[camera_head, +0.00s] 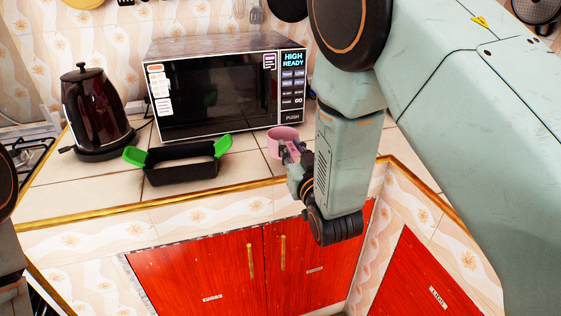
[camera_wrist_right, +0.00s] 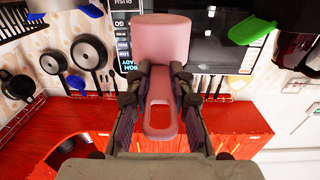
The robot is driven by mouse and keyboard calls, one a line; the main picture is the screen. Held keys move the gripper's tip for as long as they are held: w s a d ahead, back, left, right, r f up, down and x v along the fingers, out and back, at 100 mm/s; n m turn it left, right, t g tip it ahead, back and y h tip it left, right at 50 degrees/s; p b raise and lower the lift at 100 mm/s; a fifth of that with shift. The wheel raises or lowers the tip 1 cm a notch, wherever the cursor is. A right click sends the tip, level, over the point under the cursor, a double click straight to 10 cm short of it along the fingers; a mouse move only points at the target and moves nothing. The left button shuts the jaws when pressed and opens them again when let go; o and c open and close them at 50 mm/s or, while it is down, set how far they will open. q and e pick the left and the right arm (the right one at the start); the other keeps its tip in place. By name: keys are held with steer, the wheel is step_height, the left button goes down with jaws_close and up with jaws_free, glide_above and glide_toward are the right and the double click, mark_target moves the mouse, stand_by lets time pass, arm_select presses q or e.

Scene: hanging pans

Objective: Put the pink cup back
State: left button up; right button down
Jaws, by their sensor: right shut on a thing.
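The pink cup (camera_head: 281,137) is at the counter in front of the microwave's right end. My right gripper (camera_head: 294,153) is shut on the cup's handle, on the near side of the cup. In the right wrist view the pink cup (camera_wrist_right: 161,38) is beyond the fingertips, and its looped handle lies between the fingers of the right gripper (camera_wrist_right: 160,85). I cannot tell whether the cup's base touches the counter. My left gripper is out of view; only a piece of my left arm shows at the left edge.
The microwave (camera_head: 222,88) stands close behind the cup. A black pan with green grips (camera_head: 180,172) and a dark red kettle (camera_head: 97,112) stand to the left. Several pans (camera_wrist_right: 88,52) hang on the wall in the wrist view. Tiles between pan and cup are clear.

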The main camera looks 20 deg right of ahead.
mark_target(289, 142)
steer(key=w+r, duration=0.2)
steer(key=w+d+r+b, duration=0.1)
steer(key=w+r, duration=0.1)
steer(key=r, duration=0.1)
steer(key=shift+w+d+r, duration=0.1)
steer(key=shift+w, duration=0.2)
steer(key=shift+w+n+y, duration=0.15)
steer(key=shift+n+y, duration=0.15)
steer(key=f, duration=0.2)
steer(key=f+b, duration=0.1)
steer(key=f, duration=0.2)
steer(key=shift+w+a+f, duration=0.2)
steer(key=shift+a+f, duration=0.1)
steer(key=shift+s+d+f+b, duration=0.1)
steer(key=shift+d+f+b, duration=0.15)
steer(key=shift+f, duration=0.2)
steer(key=f+b, duration=0.1)
steer(key=f, duration=0.2)
steer(key=shift+a, duration=0.2)
steer(key=shift+d+f, duration=0.1)
steer(key=shift+f, duration=0.05)
steer(key=shift+s, duration=0.1)
